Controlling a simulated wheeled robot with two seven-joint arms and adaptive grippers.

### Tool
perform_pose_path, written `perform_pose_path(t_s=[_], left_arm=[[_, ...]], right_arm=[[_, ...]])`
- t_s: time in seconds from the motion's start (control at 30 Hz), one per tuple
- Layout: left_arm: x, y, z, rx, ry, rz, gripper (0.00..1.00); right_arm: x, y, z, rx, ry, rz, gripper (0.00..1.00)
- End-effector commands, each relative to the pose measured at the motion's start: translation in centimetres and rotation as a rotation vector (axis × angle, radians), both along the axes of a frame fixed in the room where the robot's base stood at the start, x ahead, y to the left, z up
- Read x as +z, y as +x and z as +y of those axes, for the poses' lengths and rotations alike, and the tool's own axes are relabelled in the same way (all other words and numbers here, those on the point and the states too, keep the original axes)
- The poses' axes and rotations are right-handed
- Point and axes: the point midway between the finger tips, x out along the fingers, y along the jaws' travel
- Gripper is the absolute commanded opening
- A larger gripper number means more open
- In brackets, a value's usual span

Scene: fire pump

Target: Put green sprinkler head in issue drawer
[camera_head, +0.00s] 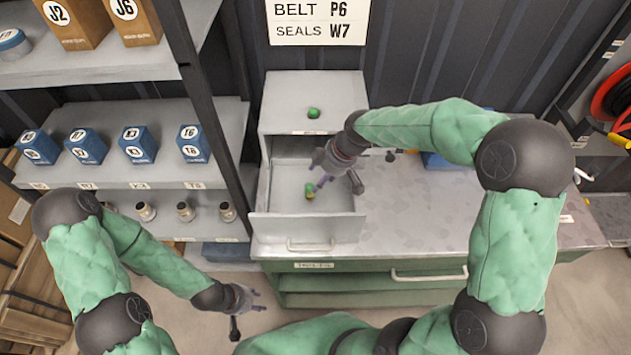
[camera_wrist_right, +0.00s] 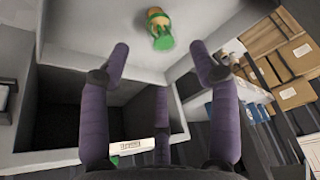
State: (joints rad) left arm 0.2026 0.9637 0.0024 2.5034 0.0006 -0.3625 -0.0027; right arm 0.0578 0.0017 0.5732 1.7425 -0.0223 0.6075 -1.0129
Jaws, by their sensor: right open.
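A green sprinkler head (camera_head: 309,191) with a brass-coloured body lies on the floor of the open drawer (camera_head: 335,228) of the small grey cabinet. In the right wrist view the sprinkler head (camera_wrist_right: 160,30) lies on its side on the pale drawer floor, beyond the purple fingers and apart from them. My right gripper (camera_head: 320,184) is open and empty over the drawer, close to the sprinkler head; its spread fingers also show in the right wrist view (camera_wrist_right: 163,70). My left gripper (camera_head: 259,300) appears open and empty, low in front of the bench.
A second green object (camera_head: 313,113) sits on top of the grey cabinet (camera_head: 345,95). A shelf unit on the left holds blue boxes (camera_head: 137,145) and several small fittings (camera_head: 186,211). The bench top (camera_head: 430,215) right of the drawer is mostly clear.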

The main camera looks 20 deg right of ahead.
Motion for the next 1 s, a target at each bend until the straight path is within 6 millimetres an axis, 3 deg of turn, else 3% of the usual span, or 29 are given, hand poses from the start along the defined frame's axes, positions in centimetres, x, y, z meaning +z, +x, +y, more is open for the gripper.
perform_pose_path(t_s=[0.1,0.3,1.0], left_arm=[[0.5,0.0,0.0,0.000,0.000,0.000,0.40],[0.7,0.0,0.0,0.000,0.000,0.000,0.40],[0.8,0.0,0.0,0.000,0.000,0.000,0.40]], right_arm=[[2.2,-0.5,-0.7,-0.001,0.000,-0.001,0.62],[4.2,-1.0,-1.4,-0.001,0.000,0.000,0.62],[4.7,-1.1,-1.6,0.000,0.000,0.001,0.62]])
